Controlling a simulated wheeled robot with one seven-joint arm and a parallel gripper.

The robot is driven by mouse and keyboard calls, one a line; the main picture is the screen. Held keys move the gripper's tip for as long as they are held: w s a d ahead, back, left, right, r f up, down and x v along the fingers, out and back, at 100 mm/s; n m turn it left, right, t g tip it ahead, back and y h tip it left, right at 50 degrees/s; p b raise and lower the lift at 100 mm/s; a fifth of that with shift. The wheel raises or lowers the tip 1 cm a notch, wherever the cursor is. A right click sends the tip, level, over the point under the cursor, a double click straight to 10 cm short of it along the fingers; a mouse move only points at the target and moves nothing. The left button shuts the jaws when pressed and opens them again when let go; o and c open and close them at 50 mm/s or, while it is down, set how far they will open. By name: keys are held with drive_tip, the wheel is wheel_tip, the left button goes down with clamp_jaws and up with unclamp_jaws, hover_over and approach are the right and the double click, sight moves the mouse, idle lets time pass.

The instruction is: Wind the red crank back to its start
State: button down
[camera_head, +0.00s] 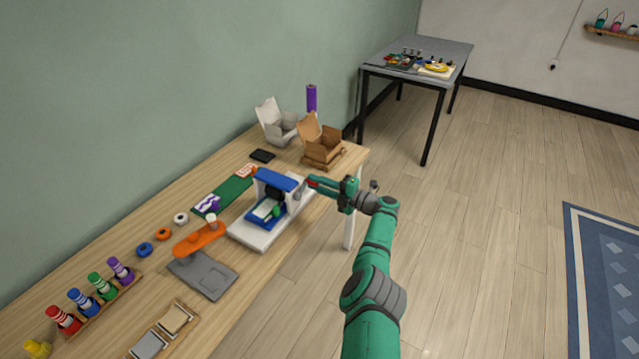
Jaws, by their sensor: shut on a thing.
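A small press-like machine (262,209) with a blue top and a white base stands near the table's right edge. A green piece sits inside its frame. The red crank (313,181) is at the machine's right side; only a small red part of it shows, and the rest is hidden by the fingers. My gripper (323,184) reaches in from the right, held level, and is shut on the red crank. The crank's exact angle is too small to tell.
Open cardboard boxes (322,140) and a purple cylinder (311,98) stand behind the machine. An orange stand (199,239) on a grey plate (203,277) is in front. Colored bottles in a rack (101,299) are nearer.

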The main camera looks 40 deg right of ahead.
drive_tip(key=shift+w+a+f, duration=0.1)
drive_tip(key=shift+a+f, duration=0.15)
drive_tip(key=shift+a, duration=0.1)
drive_tip(key=shift+w+a, duration=0.1)
drive_tip(key=c, duration=1.6)
unclamp_jaws()
drive_tip(key=shift+o, duration=0.2)
drive_tip(key=shift+s+d+r, duration=0.15)
drive_tip(key=shift+s+d, duration=0.05)
drive_tip(key=shift+d, duration=0.15)
drive_tip(key=v, duration=1)
drive_tip(key=shift+s, duration=0.3)
